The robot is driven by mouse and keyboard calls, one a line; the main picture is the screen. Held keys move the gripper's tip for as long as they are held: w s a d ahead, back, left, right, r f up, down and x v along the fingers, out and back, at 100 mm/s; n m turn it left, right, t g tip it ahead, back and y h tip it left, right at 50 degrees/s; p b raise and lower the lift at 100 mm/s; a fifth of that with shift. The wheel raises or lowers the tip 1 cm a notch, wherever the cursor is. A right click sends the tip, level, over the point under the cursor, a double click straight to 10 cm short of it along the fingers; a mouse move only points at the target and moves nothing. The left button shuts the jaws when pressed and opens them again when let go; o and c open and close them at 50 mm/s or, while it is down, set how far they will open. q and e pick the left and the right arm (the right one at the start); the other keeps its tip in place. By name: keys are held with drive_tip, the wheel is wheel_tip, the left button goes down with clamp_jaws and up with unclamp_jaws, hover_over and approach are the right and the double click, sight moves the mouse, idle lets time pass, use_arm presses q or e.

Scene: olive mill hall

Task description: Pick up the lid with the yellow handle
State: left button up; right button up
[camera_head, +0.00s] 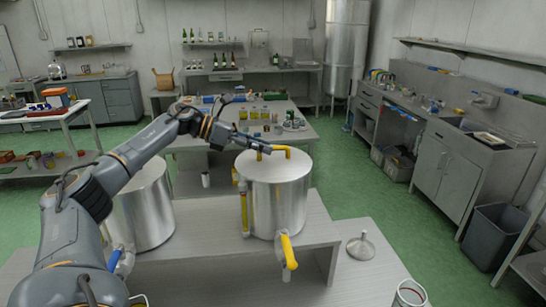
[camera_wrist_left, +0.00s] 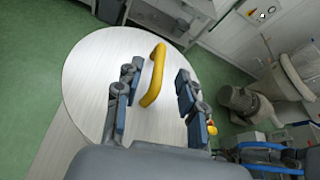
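The lid (camera_head: 262,169) is a round, flat, light metal disc on top of a steel drum (camera_head: 285,208) in the head view. Its yellow handle (camera_head: 280,149) is a bent bar standing up from it. My left gripper (camera_head: 262,149) is over the lid at the handle. In the left wrist view the lid (camera_wrist_left: 92,75) fills the left and middle. The handle (camera_wrist_left: 157,70) lies between the two spread fingers of my left gripper (camera_wrist_left: 159,76), with gaps on both sides. My right gripper is not in view.
Another steel drum (camera_head: 150,205) is partly behind my left arm. A table with jars (camera_head: 190,143) stands behind.

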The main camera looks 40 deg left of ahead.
sight(274, 156)
use_arm(q)
drive_tip(key=x, duration=0.1)
drive_tip(key=p+x, duration=0.1)
drive_tip(key=shift+w+d+r, duration=0.15)
drive_tip(key=shift+w, duration=0.15)
drive_tip(key=shift+w+d+f, duration=0.2)
drive_tip(key=shift+w+f, duration=0.1)
drive_tip(key=shift+f, duration=0.05)
drive_tip(key=shift+s, duration=0.1)
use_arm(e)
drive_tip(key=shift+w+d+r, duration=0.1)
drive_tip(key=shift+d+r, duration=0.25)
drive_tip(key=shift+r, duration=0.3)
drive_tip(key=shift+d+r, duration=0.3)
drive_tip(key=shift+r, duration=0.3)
use_arm(q)
clamp_jaws()
drive_tip(key=shift+r, duration=0.1)
